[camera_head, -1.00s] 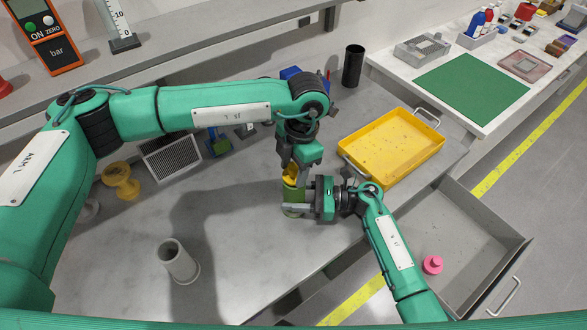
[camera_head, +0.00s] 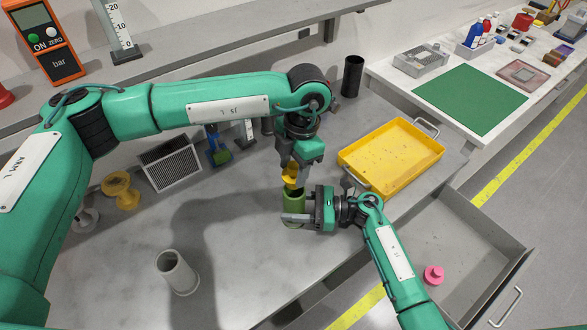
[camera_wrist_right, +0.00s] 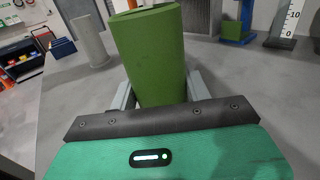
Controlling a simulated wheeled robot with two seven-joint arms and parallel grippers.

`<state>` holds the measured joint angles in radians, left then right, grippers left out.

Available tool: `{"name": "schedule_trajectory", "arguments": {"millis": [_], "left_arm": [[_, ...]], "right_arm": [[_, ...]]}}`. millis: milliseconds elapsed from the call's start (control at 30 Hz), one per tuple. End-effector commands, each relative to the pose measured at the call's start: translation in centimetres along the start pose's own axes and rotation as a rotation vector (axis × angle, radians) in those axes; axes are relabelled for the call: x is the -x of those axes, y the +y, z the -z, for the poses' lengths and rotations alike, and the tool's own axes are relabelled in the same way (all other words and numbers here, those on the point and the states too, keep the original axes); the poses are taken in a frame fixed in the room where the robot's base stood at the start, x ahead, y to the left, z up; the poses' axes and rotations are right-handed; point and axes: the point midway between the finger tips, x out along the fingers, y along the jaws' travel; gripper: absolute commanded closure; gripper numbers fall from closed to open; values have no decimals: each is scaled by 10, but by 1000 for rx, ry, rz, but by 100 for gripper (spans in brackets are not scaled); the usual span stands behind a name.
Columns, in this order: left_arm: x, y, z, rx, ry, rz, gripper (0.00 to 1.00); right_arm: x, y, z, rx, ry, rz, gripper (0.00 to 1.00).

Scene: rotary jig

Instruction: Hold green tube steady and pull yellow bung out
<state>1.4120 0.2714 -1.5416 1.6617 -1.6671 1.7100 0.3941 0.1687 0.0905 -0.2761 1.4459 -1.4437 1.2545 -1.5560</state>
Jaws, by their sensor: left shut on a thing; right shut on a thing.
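The green tube (camera_head: 294,203) stands upright on the grey bench in the head view. My right gripper (camera_head: 295,217) is shut around its lower part from the right. In the right wrist view the green tube (camera_wrist_right: 152,55) stands between the fingers and its top shows no bung in it. The yellow bung (camera_head: 292,175) is in my left gripper (camera_head: 291,168), which is shut on it from above. The bung hangs just over the tube's mouth; whether its lower tip is fully clear is hard to tell in the head view.
A yellow tray (camera_head: 392,157) lies to the right on the bench. An open drawer (camera_head: 470,245) below holds a pink bung (camera_head: 433,274). A grey tube (camera_head: 177,272) stands at front left, and a yellow spool-like piece (camera_head: 120,191) lies further back.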

Motion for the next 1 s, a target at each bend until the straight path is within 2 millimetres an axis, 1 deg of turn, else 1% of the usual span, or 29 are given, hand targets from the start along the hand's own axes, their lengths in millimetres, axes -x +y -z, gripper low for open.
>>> {"name": "schedule_trajectory", "arguments": {"millis": [533, 900, 933, 1000], "left_arm": [[21, 0, 3, 0, 0, 0, 79], [24, 0, 4, 0, 0, 0, 79], [24, 0, 4, 0, 0, 0, 79], [24, 0, 4, 0, 0, 0, 79]], "right_arm": [[0, 0, 0, -1, 0, 0, 79], [0, 0, 0, 0, 0, 0, 79], [0, 0, 0, 0, 0, 0, 46], [0, 0, 0, 0, 0, 0, 32]]}}
